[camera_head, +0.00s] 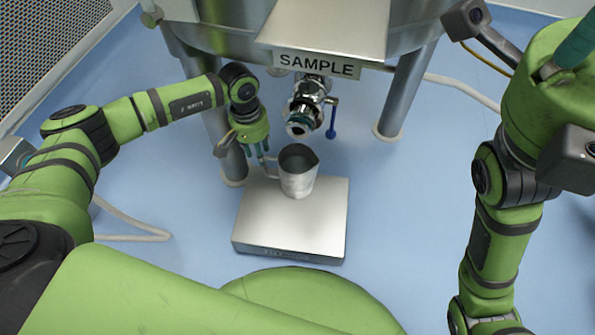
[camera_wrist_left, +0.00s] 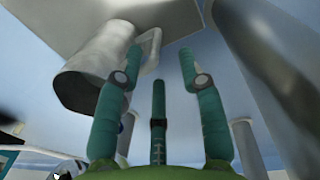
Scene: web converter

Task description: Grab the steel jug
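The steel jug (camera_head: 299,177) stands upright on a flat steel platform (camera_head: 290,225), its dark open mouth facing up and its handle toward the left. My left gripper (camera_head: 262,160) is at the handle side of the jug, fingers pointing down. In the left wrist view its teal fingers (camera_wrist_left: 160,58) are spread open. The jug (camera_wrist_left: 92,82) fills the upper left there, and its handle (camera_wrist_left: 150,45) shows between the two outer fingertips; I cannot tell whether they touch. My right gripper (camera_head: 575,50) is raised at the right edge, mostly cut off, its fingers unclear.
A steel vessel with a SAMPLE sign (camera_head: 317,65) stands behind the jug. Its valve outlet (camera_head: 300,122), with a blue lever (camera_head: 332,120), hangs just above and behind the jug. Vessel legs (camera_head: 407,90) flank it. The blue floor right of the platform is clear.

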